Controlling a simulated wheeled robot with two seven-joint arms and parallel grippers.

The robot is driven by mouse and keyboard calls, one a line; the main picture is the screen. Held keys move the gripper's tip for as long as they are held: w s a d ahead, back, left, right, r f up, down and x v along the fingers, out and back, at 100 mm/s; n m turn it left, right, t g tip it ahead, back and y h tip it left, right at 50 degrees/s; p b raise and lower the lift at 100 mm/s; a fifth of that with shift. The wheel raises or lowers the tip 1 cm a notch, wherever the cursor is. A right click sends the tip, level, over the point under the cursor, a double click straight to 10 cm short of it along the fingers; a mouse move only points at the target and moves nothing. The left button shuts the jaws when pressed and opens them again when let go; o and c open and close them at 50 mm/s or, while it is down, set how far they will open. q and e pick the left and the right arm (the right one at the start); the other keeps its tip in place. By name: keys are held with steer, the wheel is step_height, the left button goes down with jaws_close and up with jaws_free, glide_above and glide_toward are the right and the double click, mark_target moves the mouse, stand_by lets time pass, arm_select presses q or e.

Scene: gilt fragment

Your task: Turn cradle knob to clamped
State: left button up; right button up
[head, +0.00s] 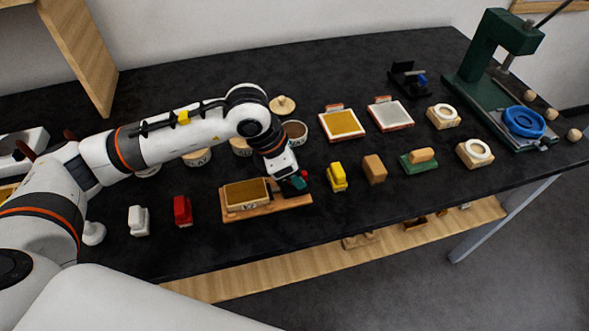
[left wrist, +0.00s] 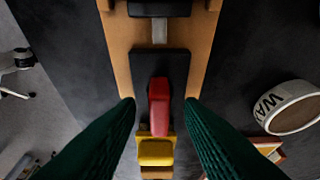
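The cradle (head: 235,217) is a wooden base near the front middle of the table, with a gold-topped block (head: 247,194) on it. In the left wrist view its wooden board (left wrist: 119,52) carries a dark plate (left wrist: 175,62) with a red knob (left wrist: 159,103), its long side along the board. My left gripper (head: 296,182) is over the cradle's right end. In the left wrist view its dark green fingers (left wrist: 159,101) are open, one on each side of the red knob, with gaps visible on both sides. My right gripper is not in view.
A yellow block (head: 337,178) and a tan block (head: 374,169) stand close right of the cradle. A red block (head: 182,210) and a white one (head: 138,220) stand left. A round tub (head: 296,132) is behind. A green press (head: 486,66) stands far right.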

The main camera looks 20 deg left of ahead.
arm_select(q)
steer(key=b+v, duration=0.1)
steer(key=v, duration=1.1)
steer(key=shift+f, duration=0.1)
